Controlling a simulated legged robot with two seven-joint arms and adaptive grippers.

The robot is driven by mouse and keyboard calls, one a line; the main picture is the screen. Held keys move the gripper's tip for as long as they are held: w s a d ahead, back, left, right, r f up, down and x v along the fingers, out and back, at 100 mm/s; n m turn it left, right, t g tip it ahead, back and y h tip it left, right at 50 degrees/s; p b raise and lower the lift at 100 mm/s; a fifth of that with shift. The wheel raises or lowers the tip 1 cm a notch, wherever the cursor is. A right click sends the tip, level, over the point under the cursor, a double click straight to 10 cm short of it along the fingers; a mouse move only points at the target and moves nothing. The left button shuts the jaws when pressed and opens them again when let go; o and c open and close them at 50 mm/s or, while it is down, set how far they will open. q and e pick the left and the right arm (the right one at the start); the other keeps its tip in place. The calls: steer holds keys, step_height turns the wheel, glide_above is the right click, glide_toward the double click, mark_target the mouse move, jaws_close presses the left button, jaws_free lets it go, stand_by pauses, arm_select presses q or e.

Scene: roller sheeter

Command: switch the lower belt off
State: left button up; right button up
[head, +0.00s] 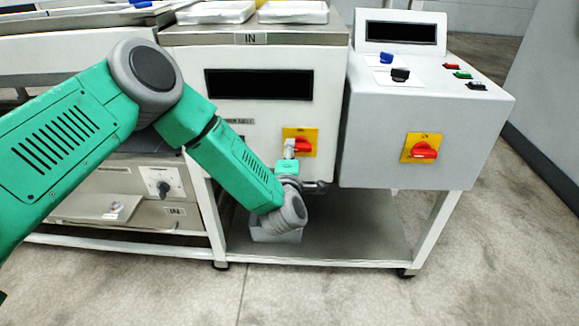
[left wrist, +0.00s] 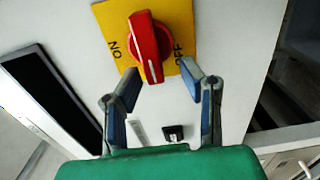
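A red rotary switch (left wrist: 149,45) sits on a yellow plate (left wrist: 112,24) in the left wrist view, with ON printed to its left and OFF to its right. Its handle runs up and down the picture, slightly tilted, between the two words. In the head view this switch (head: 302,145) is on the white machine front, partly hidden by my left gripper (head: 289,150). In the left wrist view my left gripper (left wrist: 161,82) is open, its fingertips apart near the handle's lower end, with nothing held. I cannot tell whether they touch it. My right gripper is not in view.
A grey console (head: 375,115) to the right carries a second red switch (head: 423,151) on yellow, a blue knob (head: 386,57), a black knob (head: 400,74) and small buttons. A dark display (head: 258,84) is above the first switch. A lower shelf (head: 345,235) lies beneath.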

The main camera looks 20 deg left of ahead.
arm_select(q)
steer(key=v, duration=1)
steer(key=shift+s, duration=0.2)
steer(key=shift+r, duration=0.1)
steer(key=shift+d, duration=0.1)
